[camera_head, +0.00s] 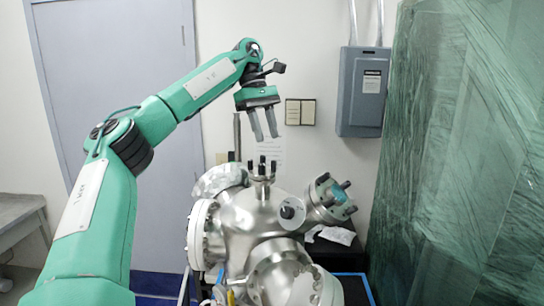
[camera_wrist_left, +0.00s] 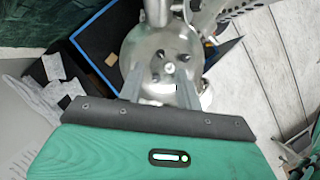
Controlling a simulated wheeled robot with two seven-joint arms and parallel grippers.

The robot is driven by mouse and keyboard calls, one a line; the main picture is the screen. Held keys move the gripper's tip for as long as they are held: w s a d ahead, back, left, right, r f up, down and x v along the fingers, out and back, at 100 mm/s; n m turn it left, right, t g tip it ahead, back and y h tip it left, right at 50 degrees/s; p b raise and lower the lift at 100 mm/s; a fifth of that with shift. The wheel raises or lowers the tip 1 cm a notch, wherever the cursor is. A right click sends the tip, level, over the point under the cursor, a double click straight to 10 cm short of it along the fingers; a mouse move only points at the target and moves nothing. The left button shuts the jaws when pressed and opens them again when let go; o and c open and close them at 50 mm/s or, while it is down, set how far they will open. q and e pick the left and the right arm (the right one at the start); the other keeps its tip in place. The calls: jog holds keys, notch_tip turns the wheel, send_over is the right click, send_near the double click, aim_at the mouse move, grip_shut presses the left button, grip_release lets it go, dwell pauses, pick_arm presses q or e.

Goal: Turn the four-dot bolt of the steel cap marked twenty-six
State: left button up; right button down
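A shiny steel vacuum chamber (camera_head: 245,220) with several flanged ports stands below my left gripper. Dark upright bolts (camera_head: 262,166) stand on its top port. My left gripper (camera_head: 265,137) is open and empty, pointing down above this port, with a clear gap to the bolts. In the left wrist view, the fingers (camera_wrist_left: 160,82) are apart over a round steel surface (camera_wrist_left: 150,40) with several dark bolts (camera_wrist_left: 182,57). I cannot read a number twenty-six or bolt dots in either view. My right gripper is not in view.
A right-hand port (camera_head: 328,198) with dark bolts tilts outward. A grey electrical box (camera_head: 362,92) hangs on the wall. Green wrapped sheeting (camera_head: 460,150) fills the right side. A grey door (camera_head: 115,60) is behind my arm. White cloths (camera_head: 338,235) lie right of the chamber.

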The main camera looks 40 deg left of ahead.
aim_at(274, 165)
pick_arm(q)
jog(key=shift+x, duration=3.45)
jog(key=shift+a, duration=0.1)
grip_shut()
